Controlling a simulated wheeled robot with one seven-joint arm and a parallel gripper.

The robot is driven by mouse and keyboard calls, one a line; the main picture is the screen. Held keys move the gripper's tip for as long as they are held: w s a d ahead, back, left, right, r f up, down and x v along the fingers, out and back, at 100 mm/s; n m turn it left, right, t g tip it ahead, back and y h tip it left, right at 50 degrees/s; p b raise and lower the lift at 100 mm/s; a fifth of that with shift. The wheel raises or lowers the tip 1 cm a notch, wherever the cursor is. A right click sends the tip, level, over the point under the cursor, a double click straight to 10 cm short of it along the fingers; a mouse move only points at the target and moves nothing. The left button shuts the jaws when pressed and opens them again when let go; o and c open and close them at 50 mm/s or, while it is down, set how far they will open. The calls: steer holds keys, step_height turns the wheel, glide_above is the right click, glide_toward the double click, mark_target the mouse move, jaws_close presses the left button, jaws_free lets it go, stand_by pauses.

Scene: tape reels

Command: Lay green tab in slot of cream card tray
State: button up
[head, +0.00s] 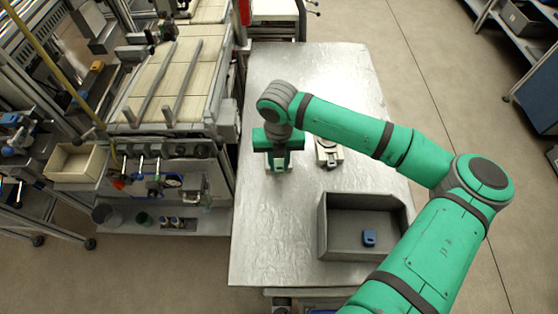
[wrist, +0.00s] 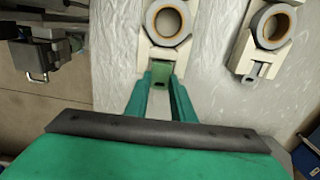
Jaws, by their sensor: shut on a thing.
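My gripper (wrist: 160,88) is shut on a small green tab (wrist: 161,72), held between its two green fingertips. In the wrist view the tab lies at the notched near end of a cream card tray (wrist: 149,50), in line with the slot. I cannot tell whether the tab rests in the slot or is just above it. A grey-rimmed tape reel (wrist: 152,20) sits on this tray. In the head view my gripper (head: 281,166) is low over the metal table, and the arm mostly hides this tray.
A second cream tray (wrist: 245,48) with a reel (wrist: 256,30) stands to the right; it also shows in the head view (head: 321,148). A grey bin (head: 322,225) holding a blue piece (head: 369,237) stands at the table's near right. The metal table (head: 265,235) is clear at near left.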

mark_target(279, 166)
steer(key=shift+f, duration=0.25)
steer(key=o, duration=1)
steer(key=shift+f, duration=0.1)
step_height(279, 166, up, 13)
steer(key=shift+r, duration=0.2)
stand_by(0.4)
